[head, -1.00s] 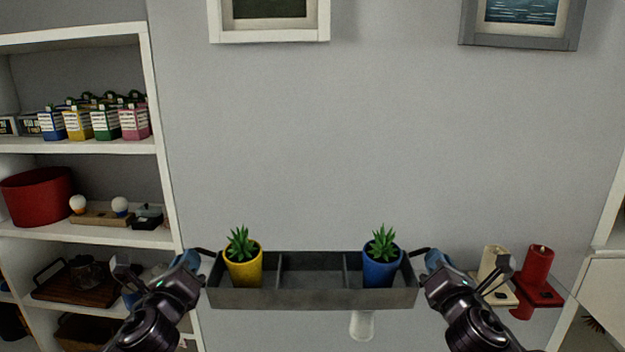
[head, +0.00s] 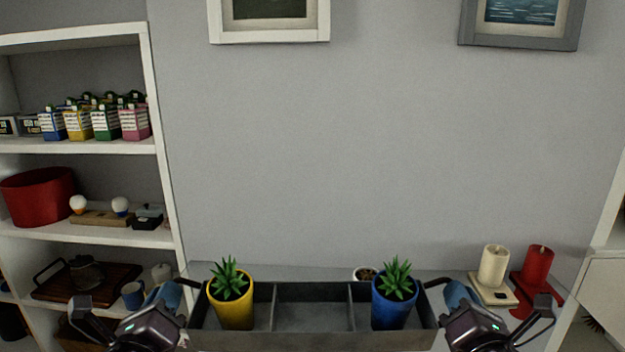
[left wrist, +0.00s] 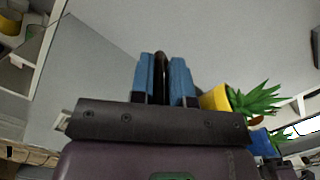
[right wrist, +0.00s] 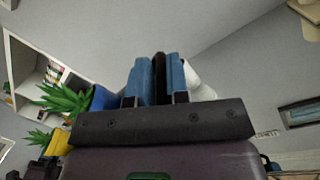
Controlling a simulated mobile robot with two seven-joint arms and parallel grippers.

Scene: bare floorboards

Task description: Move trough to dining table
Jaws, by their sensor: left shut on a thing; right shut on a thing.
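The grey trough (head: 313,318) has three compartments and looks level at the bottom of the head view. A yellow pot with a green plant (head: 235,308) stands in its left compartment, and a blue pot with a plant (head: 394,308) in its right one. The middle compartment is empty. My left gripper (head: 186,288) is shut on the trough's left end handle. My right gripper (head: 439,288) is shut on its right end handle. In the left wrist view the blue fingers (left wrist: 164,80) close on a dark, thin piece; the right wrist view's fingers (right wrist: 157,80) do likewise.
Behind the trough a grey surface (head: 300,271) runs along the wall. A small white pot (head: 365,273) stands on it, partly hidden by the trough. A cream candle (head: 493,266) and a red candle (head: 537,266) stand right. A loaded white shelf (head: 95,146) is at left.

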